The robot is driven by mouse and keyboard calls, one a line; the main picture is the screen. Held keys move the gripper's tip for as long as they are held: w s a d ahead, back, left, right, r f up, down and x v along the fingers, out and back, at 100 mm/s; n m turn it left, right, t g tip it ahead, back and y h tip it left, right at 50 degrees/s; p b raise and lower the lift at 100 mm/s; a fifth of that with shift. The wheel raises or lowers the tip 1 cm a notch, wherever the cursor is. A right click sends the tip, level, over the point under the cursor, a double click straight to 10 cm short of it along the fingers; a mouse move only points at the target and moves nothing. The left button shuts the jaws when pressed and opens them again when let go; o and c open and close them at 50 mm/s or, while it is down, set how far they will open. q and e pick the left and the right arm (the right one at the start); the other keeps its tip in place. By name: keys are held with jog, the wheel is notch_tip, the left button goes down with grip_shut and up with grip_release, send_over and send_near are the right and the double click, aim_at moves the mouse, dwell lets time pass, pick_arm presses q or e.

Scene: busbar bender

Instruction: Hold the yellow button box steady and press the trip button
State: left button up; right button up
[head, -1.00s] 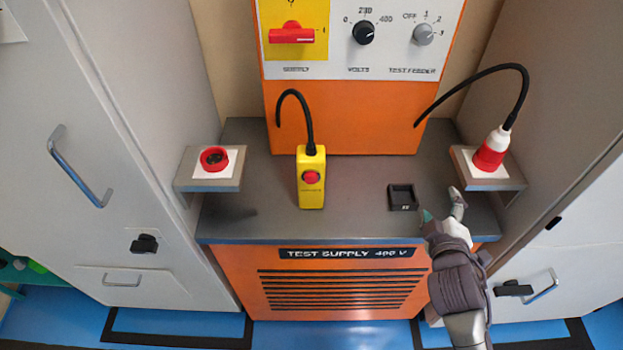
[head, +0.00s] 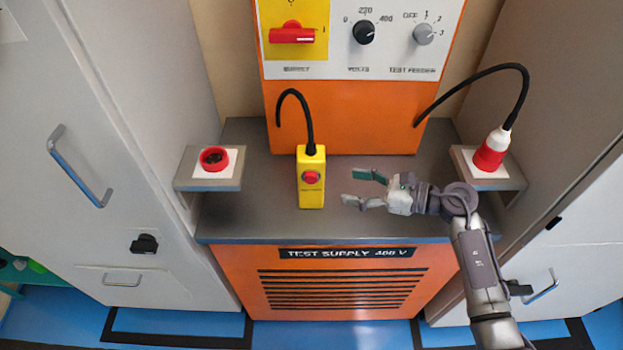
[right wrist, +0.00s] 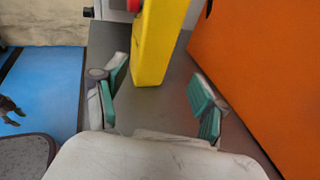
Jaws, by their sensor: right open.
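The yellow button box (head: 312,193) stands upright on the grey bench top, with a red trip button (head: 311,177) on its front and a black cable rising from its top. My right gripper (head: 352,188) is open and empty to the right of the box, fingers pointing at it, with a gap between. In the right wrist view the yellow box (right wrist: 157,45) stands ahead, beyond and between the two green-padded fingertips (right wrist: 160,90); part of the red button (right wrist: 134,5) shows at the top edge. My left gripper is not in view.
An orange supply cabinet (head: 345,115) with knobs and a red switch (head: 292,33) stands behind. A red socket (head: 214,158) sits on the left shelf, a red and white plug (head: 492,150) on the right shelf. The bench top (head: 260,215) is clear left of the box.

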aim_at(316, 194)
jog(key=shift+s+d+f+n+g+h, duration=0.1)
jog(key=shift+s+f+n+g+h, duration=0.1)
jog(key=shift+f+n+g, duration=0.2)
jog(key=shift+s+d+f+n+g+h, duration=0.1)
jog(key=shift+s+f+n+g, duration=0.15)
jog(key=shift+f, duration=0.2)
jog(key=shift+w+a+f, duration=0.1)
jog(key=shift+a+f, duration=0.05)
jog(key=b+x, duration=0.2)
jog(key=x, duration=0.5)
jog(key=shift+a+f, duration=0.25)
jog(key=shift+a, duration=0.1)
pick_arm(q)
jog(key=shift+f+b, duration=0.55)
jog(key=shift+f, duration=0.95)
pick_arm(e)
jog(key=shift+x, duration=0.9)
jog(key=shift+r, duration=0.15)
jog(key=c, duration=0.7)
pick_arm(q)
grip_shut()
